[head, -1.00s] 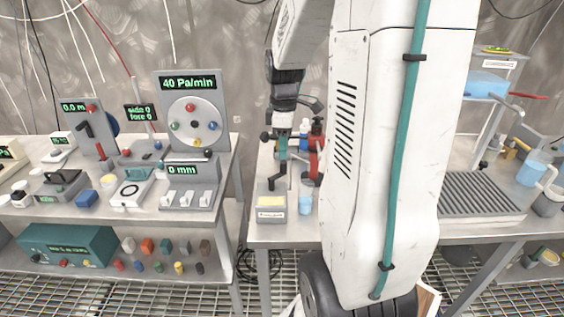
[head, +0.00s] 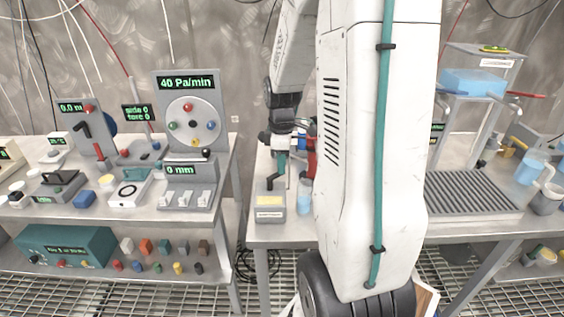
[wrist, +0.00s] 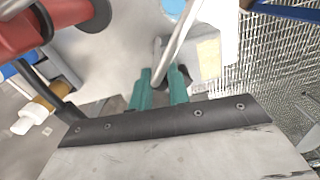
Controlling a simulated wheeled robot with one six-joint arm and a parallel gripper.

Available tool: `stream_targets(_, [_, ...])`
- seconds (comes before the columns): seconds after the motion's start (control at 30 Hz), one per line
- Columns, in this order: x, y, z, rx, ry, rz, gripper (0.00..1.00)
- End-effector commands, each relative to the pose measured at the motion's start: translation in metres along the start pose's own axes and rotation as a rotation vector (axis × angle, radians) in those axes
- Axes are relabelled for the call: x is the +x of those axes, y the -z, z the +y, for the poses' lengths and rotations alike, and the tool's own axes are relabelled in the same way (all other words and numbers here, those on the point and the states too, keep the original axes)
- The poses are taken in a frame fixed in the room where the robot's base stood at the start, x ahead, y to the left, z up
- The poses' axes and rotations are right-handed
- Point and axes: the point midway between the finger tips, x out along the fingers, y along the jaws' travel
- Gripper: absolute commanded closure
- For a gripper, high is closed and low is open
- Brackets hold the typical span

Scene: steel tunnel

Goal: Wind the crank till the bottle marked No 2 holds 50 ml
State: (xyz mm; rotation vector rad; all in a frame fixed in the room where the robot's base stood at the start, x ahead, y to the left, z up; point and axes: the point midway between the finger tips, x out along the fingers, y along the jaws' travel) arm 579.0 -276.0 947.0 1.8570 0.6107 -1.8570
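My gripper (head: 281,172) is at the front of the middle table, with its teal fingers pointing down. In the wrist view, my fingers (wrist: 158,92) stand a little apart, with a pale rod (wrist: 182,32) running to the gap between them. A dark bent piece, probably the crank (head: 270,182), is below the fingers. Whether they grip it is unclear. It rises by a grey box (head: 270,214) with a cream top and an unreadable label. A light-blue vessel (head: 304,197) stands right of the box. No bottle marked No 2 can be read; my arm hides part of the table.
A red piece (head: 311,150) stands close behind the vessel, and also at upper left in the wrist view (wrist: 45,25). The left table holds a panel (head: 189,112) reading 40 Pa/min. A ribbed grey tray (head: 470,192) lies right of my arm.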

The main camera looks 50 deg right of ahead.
Motion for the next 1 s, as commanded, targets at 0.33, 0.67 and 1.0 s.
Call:
stream_targets(0.33, [-0.0003, -0.0043, -0.0044, 0.141, 0.000, 0.000, 1.00])
stream_targets(0.67, [-0.0003, -0.0042, -0.0043, 0.139, 0.000, 0.000, 0.60])
stream_targets(1.0, [-0.0101, -0.0039, -0.0039, 0.138, -0.003, 0.001, 0.60])
